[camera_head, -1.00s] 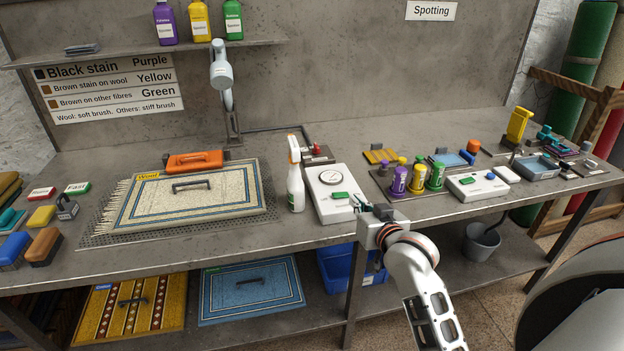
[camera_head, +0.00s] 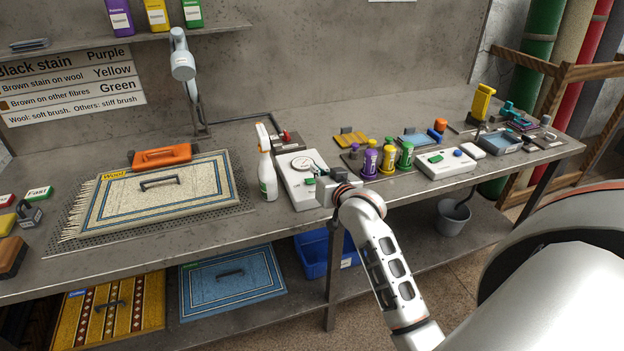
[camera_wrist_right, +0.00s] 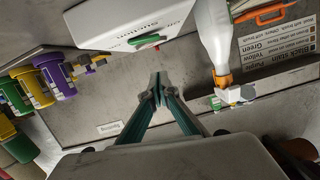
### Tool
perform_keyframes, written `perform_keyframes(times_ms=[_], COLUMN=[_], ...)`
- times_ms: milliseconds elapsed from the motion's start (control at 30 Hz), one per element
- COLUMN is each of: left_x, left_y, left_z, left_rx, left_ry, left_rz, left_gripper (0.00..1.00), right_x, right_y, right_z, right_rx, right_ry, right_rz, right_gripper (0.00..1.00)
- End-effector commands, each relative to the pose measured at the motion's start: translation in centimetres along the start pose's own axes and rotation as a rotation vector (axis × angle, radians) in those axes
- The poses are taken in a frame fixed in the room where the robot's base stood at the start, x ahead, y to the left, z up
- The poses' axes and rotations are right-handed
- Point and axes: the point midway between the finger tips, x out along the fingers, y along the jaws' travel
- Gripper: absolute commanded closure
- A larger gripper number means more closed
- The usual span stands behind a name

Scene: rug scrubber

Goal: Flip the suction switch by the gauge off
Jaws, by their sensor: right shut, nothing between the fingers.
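A white box (camera_head: 296,192) with a round gauge (camera_head: 302,163) on its top stands on the bench. My right gripper (camera_head: 317,171) is at the box's right side, close to the green switch. In the right wrist view its fingers (camera_wrist_right: 157,90) are together and empty, with the box beyond them. My left gripper is in neither view.
A white spray bottle (camera_head: 267,165) stands left of the box. A red-knobbed dark plate (camera_head: 288,138) lies behind it. Purple, yellow and green bottles (camera_head: 388,155) and another white box (camera_head: 445,163) stand to the right. The bench's front edge runs just before the gauge box.

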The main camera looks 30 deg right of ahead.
Motion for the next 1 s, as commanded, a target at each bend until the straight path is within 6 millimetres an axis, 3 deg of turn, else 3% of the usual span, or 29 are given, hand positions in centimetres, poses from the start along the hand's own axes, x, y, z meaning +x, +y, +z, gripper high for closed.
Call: perform_keyframes(times_ms=[133,200,433,1000], left_x=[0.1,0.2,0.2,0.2], left_y=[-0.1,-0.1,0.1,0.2], left_z=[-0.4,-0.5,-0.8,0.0], left_rx=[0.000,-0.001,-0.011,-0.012], left_ry=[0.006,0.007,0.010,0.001], left_rz=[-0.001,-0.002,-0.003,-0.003], left_gripper=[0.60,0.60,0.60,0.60], right_x=[2.9,3.0,3.5,4.3], right_y=[0.0,0.0,0.0,-0.2], right_z=[-0.1,1.4,3.5,3.9], right_rx=[-0.001,0.000,-0.001,-0.017], right_ry=[0.000,-0.006,-0.002,0.001], right_rz=[0.000,0.000,0.000,0.004], right_gripper=[1.00,1.00,1.00,1.00])
